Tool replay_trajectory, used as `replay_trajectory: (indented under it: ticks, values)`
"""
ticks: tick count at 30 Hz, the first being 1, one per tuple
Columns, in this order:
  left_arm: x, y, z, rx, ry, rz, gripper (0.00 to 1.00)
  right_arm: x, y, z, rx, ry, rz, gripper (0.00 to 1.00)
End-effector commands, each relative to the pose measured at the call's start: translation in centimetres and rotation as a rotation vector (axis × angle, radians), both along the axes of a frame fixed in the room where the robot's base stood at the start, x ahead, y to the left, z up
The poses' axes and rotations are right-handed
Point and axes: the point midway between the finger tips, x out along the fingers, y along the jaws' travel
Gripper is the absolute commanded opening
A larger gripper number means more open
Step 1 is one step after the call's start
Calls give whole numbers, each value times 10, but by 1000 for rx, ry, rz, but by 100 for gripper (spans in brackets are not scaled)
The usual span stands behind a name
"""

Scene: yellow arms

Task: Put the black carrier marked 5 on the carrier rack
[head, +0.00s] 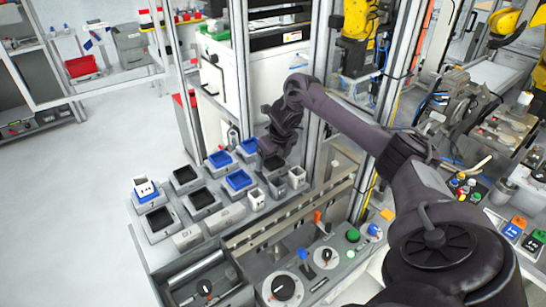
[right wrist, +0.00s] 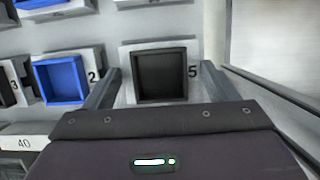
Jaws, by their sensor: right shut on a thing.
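The black carrier (right wrist: 162,76), a square open tray, lies between the two fingers of my right gripper (right wrist: 162,72) in the right wrist view. The number 5 is on the pale grey base to its right. My left gripper is not in view.
A blue carrier (right wrist: 60,80) by the number 2 is left of the gripper. In the head view, more blue (head: 238,180) and black carriers (head: 202,198) stand on the bench, with small white cups (head: 256,199) nearby. A metal post (head: 240,70) rises close behind the gripper.

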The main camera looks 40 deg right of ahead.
Motion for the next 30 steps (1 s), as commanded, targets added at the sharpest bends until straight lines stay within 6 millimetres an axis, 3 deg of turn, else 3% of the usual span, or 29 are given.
replay_trajectory:
  ticks: [9,10,14,30]
  values:
    - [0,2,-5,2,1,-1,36,0,0,-8,0,-2,-1,48]
    - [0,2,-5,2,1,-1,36,0,0,-7,0,-2,-1,82]
    - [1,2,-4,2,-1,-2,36,0,0,-7,0,-1,-1,99]
    - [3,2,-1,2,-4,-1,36,0,0,-4,0,0,0,100]
